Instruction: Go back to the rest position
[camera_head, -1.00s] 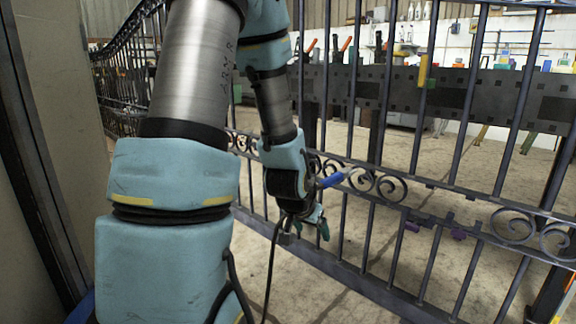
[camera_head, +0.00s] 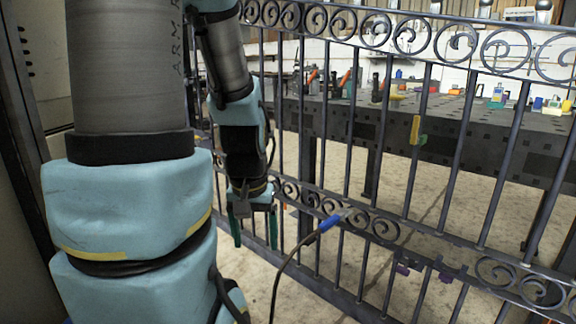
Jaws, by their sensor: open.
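My gripper (camera_head: 254,228) hangs in front of the gate at the middle left of the head view. It points down, with its two green fingers apart and nothing between them. The dark metal scroll gate (camera_head: 462,150) fills the middle and right, with scrolls along its top and along a lower band. A blue-handled tool (camera_head: 330,223) with a black cable sits at the lower scroll band, right of my gripper and apart from it. Its tip meets the scrollwork; whether it is fixed there I cannot tell.
A yellow piece (camera_head: 415,130) and a green piece sit on one gate bar. Purple pieces (camera_head: 402,268) are at the gate's lower rail. Behind the gate stands a dark perforated table (camera_head: 350,122) with tools and small blocks. A pale cabinet or wall (camera_head: 40,70) is close on the left.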

